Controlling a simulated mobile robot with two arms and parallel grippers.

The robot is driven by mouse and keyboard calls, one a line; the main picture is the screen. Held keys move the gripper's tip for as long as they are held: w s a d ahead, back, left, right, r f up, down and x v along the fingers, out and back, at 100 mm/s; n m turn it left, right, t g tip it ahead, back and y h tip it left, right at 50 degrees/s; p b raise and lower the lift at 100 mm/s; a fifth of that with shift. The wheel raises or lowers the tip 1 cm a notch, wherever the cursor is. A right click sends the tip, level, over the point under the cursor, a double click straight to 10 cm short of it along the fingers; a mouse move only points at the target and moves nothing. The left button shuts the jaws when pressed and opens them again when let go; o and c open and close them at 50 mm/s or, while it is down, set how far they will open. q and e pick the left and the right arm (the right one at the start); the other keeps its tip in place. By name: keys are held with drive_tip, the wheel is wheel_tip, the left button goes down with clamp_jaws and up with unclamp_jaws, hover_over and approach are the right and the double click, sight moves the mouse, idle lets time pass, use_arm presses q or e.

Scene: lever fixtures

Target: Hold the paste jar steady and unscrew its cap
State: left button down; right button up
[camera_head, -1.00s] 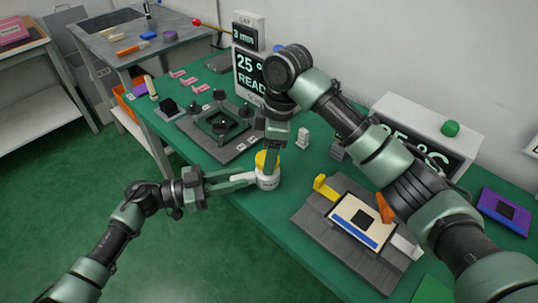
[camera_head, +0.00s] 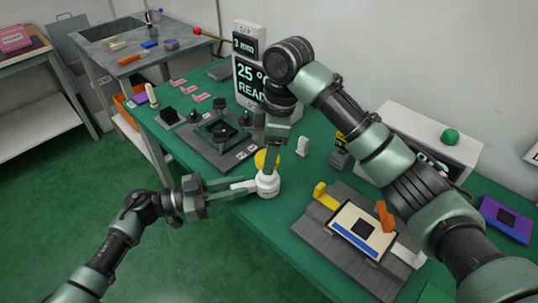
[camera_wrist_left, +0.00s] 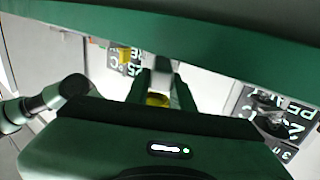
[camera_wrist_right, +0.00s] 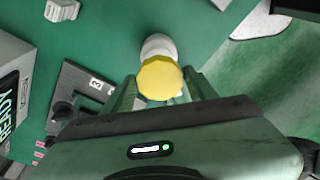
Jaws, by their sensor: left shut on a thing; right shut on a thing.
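The white paste jar (camera_head: 267,187) stands upright near the front edge of the green table. Its yellow cap (camera_head: 261,158) is over the jar's top; more white shows below it, but I cannot tell whether it touches the neck. My left gripper (camera_head: 254,186) comes from the left and is shut on the jar's body. My right gripper (camera_head: 269,160) points down from above and is shut on the cap. In the right wrist view the cap (camera_wrist_right: 160,79) lies between the fingers, with the jar (camera_wrist_right: 157,46) behind it. In the left wrist view a yellow part (camera_wrist_left: 158,99) shows between the fingers.
A grey fixture with dark posts (camera_head: 213,140) lies left of the jar. A grey base (camera_head: 330,247) with a yellow lever (camera_head: 320,190) and an orange lever (camera_head: 385,215) lies to the right. A small white block (camera_head: 303,146) stands behind the jar. Displays stand at the back.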

use_arm(q)
drive_tip(key=c, duration=1.1)
unclamp_jaws()
